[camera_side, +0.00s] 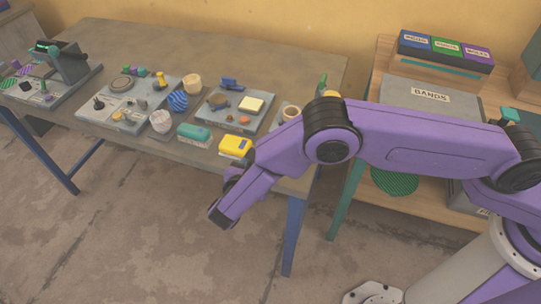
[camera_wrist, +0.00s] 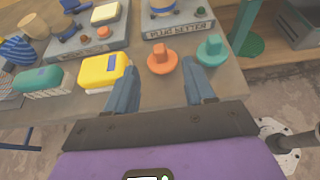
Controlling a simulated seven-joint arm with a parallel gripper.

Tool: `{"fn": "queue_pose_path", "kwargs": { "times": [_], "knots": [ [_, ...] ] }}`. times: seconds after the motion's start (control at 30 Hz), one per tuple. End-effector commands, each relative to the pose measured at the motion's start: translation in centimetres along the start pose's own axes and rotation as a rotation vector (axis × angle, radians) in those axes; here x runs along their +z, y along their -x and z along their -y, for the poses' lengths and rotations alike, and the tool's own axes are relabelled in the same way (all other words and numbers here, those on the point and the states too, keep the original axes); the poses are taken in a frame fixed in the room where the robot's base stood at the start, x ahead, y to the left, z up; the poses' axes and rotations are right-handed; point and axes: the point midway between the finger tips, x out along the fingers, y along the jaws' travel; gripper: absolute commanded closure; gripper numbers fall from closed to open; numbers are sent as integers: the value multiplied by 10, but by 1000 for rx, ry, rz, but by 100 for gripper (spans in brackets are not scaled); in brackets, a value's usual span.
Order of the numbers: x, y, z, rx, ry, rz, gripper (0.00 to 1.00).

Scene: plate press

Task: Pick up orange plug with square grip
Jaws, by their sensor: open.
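An orange plug (camera_wrist: 161,59) with a round base and an upright grip stands near the table's front edge in the wrist view. The grip's exact shape is too small to be sure of. A teal plug (camera_wrist: 211,51) of similar form stands just right of it. My gripper (camera_wrist: 162,74) is open and empty, its two blue-grey fingers apart, with the orange plug ahead of and roughly between the fingertips. I see no contact. In the side view my purple arm crosses the table's right front corner; the fingers and both plugs cannot be made out there.
A yellow box (camera_wrist: 104,71) and a teal-topped block (camera_wrist: 38,80) lie left of the fingers. A labelled tray (camera_wrist: 180,33) stands behind the plugs, another tray (camera_wrist: 88,52) left of it. The table (camera_side: 300,62) is bare at its back right; a wooden shelf stands to its right.

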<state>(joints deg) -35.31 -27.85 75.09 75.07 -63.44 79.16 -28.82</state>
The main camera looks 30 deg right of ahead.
Motion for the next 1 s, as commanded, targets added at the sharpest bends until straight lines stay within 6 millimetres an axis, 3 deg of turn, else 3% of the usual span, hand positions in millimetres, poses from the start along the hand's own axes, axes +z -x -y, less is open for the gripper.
{"fn": "queue_pose_path", "kwargs": {
  "times": [0.2, 0.53, 0.8, 1.0],
  "knots": [
    [0, -38, 0, -3, 0, -1, 46],
    [0, -57, 0, -1, -1, -1, 46],
    [1, -93, 1, -3, -2, -1, 46],
    [1, -103, 0, 1, -2, -2, 46]
  ]
}}
